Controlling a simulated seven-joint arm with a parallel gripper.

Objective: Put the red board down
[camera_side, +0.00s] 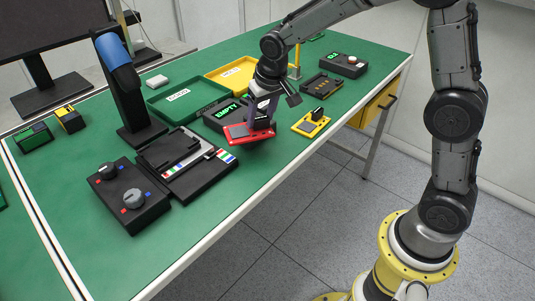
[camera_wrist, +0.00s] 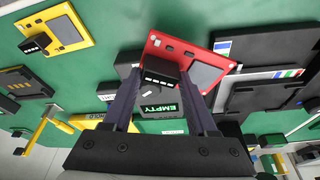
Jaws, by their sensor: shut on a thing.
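My gripper (camera_wrist: 157,98) is shut on the red board (camera_wrist: 204,64) by the black block on it in the wrist view. In the side view the red board (camera_side: 238,134) hangs under my gripper (camera_side: 262,118), seemingly a little above the green table (camera_side: 255,205). It is near the black box with the green "EMPTY" display (camera_side: 222,114) and right of the black fixture with coloured stripes (camera_side: 190,163). I cannot tell the exact gap to the table. Part of the board is hidden behind the fingers.
A yellow board (camera_side: 311,123) lies to the right. A green tray (camera_side: 186,97) and a yellow tray (camera_side: 232,74) stand behind. A black box with two knobs (camera_side: 129,196) is front left. Bare table lies in front of the red board, up to the white front edge.

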